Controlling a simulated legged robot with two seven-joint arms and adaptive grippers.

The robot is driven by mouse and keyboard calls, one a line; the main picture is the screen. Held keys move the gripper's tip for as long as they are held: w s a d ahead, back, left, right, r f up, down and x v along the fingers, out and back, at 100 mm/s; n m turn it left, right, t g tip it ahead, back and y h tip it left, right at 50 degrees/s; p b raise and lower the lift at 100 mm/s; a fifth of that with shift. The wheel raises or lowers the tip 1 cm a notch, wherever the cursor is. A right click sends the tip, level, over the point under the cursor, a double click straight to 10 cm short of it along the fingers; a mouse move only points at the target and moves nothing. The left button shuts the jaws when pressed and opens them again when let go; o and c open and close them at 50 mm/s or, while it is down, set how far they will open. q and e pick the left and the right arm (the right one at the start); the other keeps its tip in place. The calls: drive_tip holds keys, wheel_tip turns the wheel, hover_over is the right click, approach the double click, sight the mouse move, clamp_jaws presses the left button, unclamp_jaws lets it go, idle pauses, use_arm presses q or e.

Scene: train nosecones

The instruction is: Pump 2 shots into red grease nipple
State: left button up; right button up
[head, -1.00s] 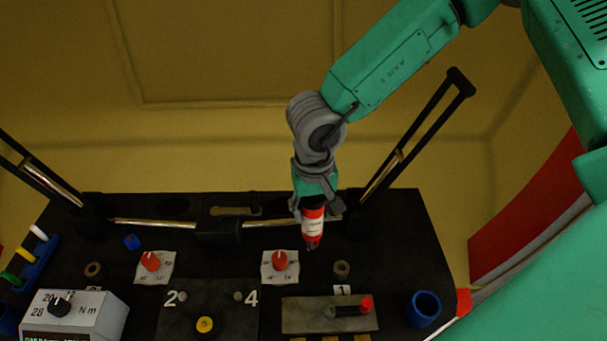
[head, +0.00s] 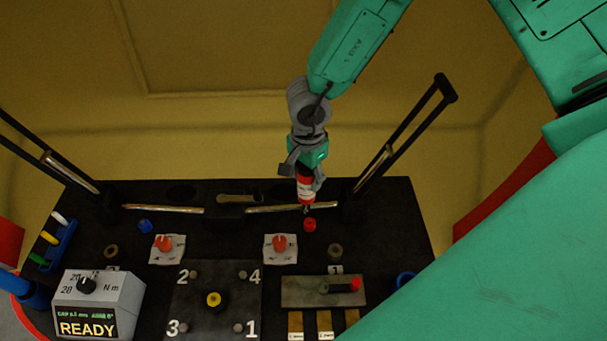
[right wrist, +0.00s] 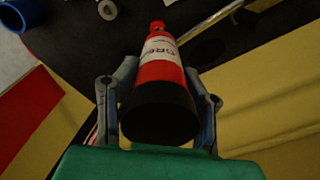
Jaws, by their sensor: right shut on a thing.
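My right gripper (head: 305,173) is shut on a red grease bottle (head: 306,188) with a white label. The bottle hangs tip down over the back part of the black table. The red grease nipple (head: 309,224) sits on the table just below the dark tip; whether they touch I cannot tell. In the right wrist view, the two fingers clasp the sides of the bottle (right wrist: 160,75), its black base towards the camera. A small red piece shows at its far end; I cannot tell whether this is the nipple. My left gripper is out of view.
A blue nipple (head: 145,226) is to the left on the black table (head: 225,222). Two red knobs on white plates (head: 168,256) stand in front. A torque device reading READY (head: 87,328) is at front left. Black framed bars rise at both sides.

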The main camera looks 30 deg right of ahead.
drive_tip(key=shift+d+p, duration=0.3)
drive_tip(key=shift+d, duration=0.05)
drive_tip(key=shift+a+f+b, duration=0.1)
drive_tip(key=shift+f+b, duration=0.95)
drive_tip(key=shift+f, duration=1.5)
drive_tip(key=shift+a+f, duration=0.1)
drive_tip(key=shift+f, duration=0.05)
drive_tip(key=shift+d+f, duration=0.25)
drive_tip(key=shift+d, duration=0.35)
drive_tip(key=shift+a, duration=0.4)
drive_tip(key=shift+d+f, duration=0.2)
drive_tip(key=shift+f, duration=0.35)
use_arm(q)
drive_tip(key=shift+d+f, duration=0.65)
